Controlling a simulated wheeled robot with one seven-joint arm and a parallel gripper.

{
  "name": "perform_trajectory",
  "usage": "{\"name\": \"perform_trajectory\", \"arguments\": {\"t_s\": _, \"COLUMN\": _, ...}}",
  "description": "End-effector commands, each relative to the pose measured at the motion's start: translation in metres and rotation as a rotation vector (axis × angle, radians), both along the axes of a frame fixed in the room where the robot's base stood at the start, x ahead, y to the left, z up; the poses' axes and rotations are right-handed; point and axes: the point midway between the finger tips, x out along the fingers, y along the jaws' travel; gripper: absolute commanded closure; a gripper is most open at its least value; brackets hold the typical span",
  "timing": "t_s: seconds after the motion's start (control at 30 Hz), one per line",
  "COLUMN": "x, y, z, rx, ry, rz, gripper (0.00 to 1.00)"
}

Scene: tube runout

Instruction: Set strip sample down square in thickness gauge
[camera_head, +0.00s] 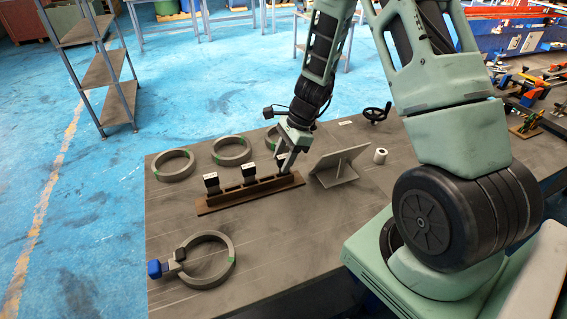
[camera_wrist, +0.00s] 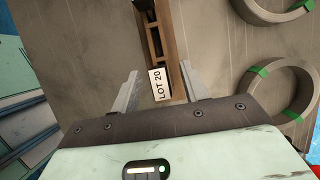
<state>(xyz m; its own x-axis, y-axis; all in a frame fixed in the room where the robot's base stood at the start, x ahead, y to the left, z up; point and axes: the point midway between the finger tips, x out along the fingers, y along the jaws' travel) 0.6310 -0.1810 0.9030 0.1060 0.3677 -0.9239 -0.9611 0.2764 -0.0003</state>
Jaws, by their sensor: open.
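A brown rack (camera_head: 236,196) on the table holds several dark upright pieces with white labels, one at its left end (camera_head: 211,178) and one in the middle (camera_head: 249,172). My gripper (camera_head: 284,166) is at the rack's right end. In the wrist view my gripper (camera_wrist: 160,70) is open, its two fingers apart on either side of a white label reading LOT 20 (camera_wrist: 157,85). I cannot tell whether either finger touches the labelled piece. A grey ring (camera_head: 207,264) with a blue-ended clamp-like device (camera_head: 162,267) lies at the front left. I cannot tell which thing is the thickness gauge.
More grey rings with green marks (camera_head: 176,165) lie behind the rack. A tilted grey plate (camera_head: 340,160) stands right of my gripper, with a small white roll (camera_head: 380,156) beside it. A black handwheel (camera_head: 376,113) is at the back. The table's front middle is clear.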

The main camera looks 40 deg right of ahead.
Motion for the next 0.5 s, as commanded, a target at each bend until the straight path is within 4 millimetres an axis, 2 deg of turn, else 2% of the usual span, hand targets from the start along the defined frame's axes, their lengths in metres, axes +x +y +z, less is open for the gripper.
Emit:
{"name": "perform_trajectory", "arguments": {"t_s": 0.03, "x": 0.0000, "y": -0.0001, "z": 0.0001, "rx": 0.000, "ry": 0.000, "rz": 0.000, "gripper": 0.61}}
{"name": "perform_trajectory", "arguments": {"t_s": 0.17, "x": 0.0000, "y": -0.0002, "z": 0.0001, "rx": 0.000, "ry": 0.000, "rz": 0.000, "gripper": 0.97}}
{"name": "perform_trajectory", "arguments": {"t_s": 0.2, "x": 0.0000, "y": -0.0002, "z": 0.0001, "rx": 0.000, "ry": 0.000, "rz": 0.000, "gripper": 1.00}}
{"name": "perform_trajectory", "arguments": {"t_s": 0.5, "x": 0.0002, "y": -0.0001, "z": 0.0027, "rx": 0.000, "ry": -0.001, "rz": 0.000, "gripper": 1.00}}
